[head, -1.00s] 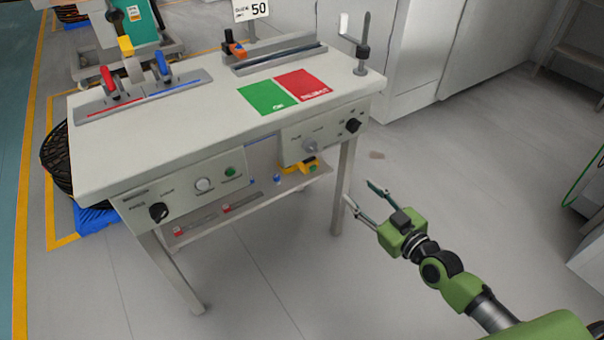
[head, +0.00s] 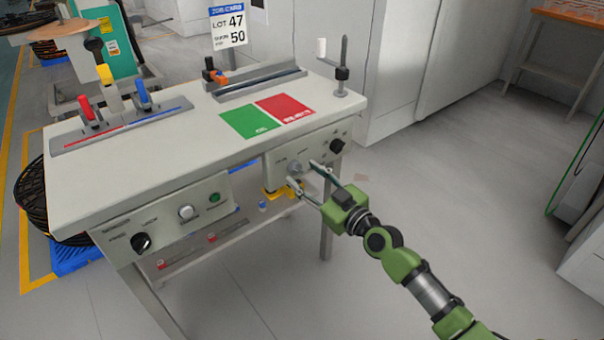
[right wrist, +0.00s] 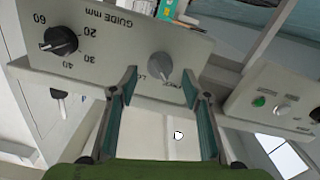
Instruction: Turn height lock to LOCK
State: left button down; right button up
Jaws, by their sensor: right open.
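The grey height lock knob (head: 294,168) is on the right front panel of the bench. It also shows in the right wrist view (right wrist: 159,65), beside lettering that a finger partly covers. My right gripper (head: 303,175) is open at this panel, its fingertips on either side of the knob in the picture. In the right wrist view the knob appears between and just beyond the fingertips. I cannot tell whether they touch it. My left gripper is not in view.
A black GUIDE mm knob (right wrist: 61,40) is on the same panel. The left panel (head: 165,215) carries a black knob, a white knob and a green button. A green and red mat (head: 250,121) lies on the bench top.

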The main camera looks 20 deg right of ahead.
jog(key=shift+x, duration=1)
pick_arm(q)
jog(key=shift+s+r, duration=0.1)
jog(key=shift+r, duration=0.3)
pick_arm(e)
jog(key=c, duration=1.1)
